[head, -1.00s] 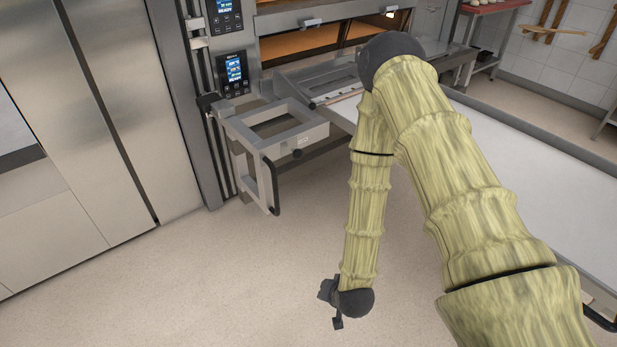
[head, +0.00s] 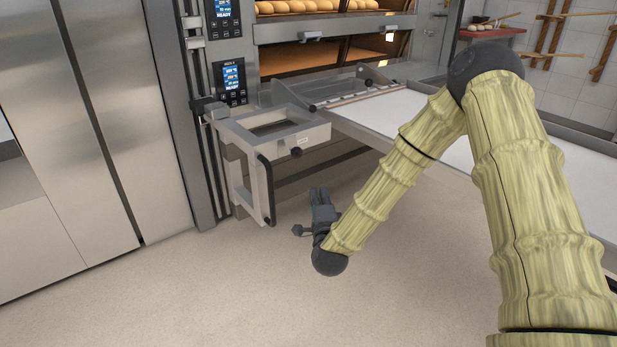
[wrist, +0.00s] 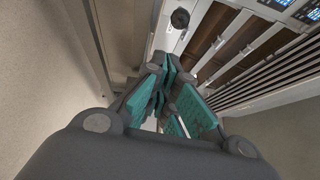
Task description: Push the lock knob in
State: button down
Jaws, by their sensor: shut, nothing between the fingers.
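A small round black knob (head: 296,152), which looks like the lock knob, sits on the front face of a grey metal frame (head: 315,134) beside a small white label. In the wrist view the black knob (wrist: 180,18) shows beyond my fingertips, at the top of the picture. My gripper (head: 319,190) is below the knob and a little right of it in the head view, pointing up toward the frame and apart from it. Its teal-padded fingers show in the wrist view (wrist: 168,70). They are shut and empty.
A black handle bar (head: 266,190) hangs on the frame to the left of my gripper. A white loader belt (head: 385,112) extends right from the oven, behind my arm. Oven control panels (head: 231,82) are at upper left. The floor below is clear.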

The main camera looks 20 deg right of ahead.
aim_at(295, 151)
jog(key=w+d+r+m+b, duration=0.1)
jog(key=w+r+b, duration=0.2)
jog(key=w, duration=1)
jog(key=shift+w+d+r+t+h+b, duration=0.15)
jog(key=shift+w+t+h+b, duration=0.15)
jog(key=shift+b, duration=0.6)
